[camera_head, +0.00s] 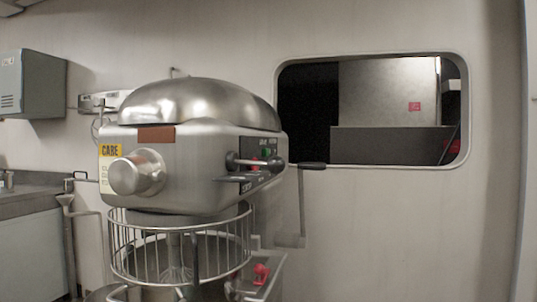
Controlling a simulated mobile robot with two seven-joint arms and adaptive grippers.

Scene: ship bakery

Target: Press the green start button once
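A large steel stand mixer (200,120) stands left of the middle in the head view. A dark control panel (262,152) is on its right-hand side. A small green button (266,153) shows on this panel, with a red spot below it, partly behind a black-knobbed lever (240,161). The button is small and seen at a steep angle, so I cannot tell if it is pressed. Neither of my grippers is in view.
A wire guard (180,250) surrounds the bowl area, and a red knob (261,272) sits low on the right. A crank handle (312,165) sticks out at the right. A counter (28,205) stands at the left. The wall with a window opening (372,166) is behind.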

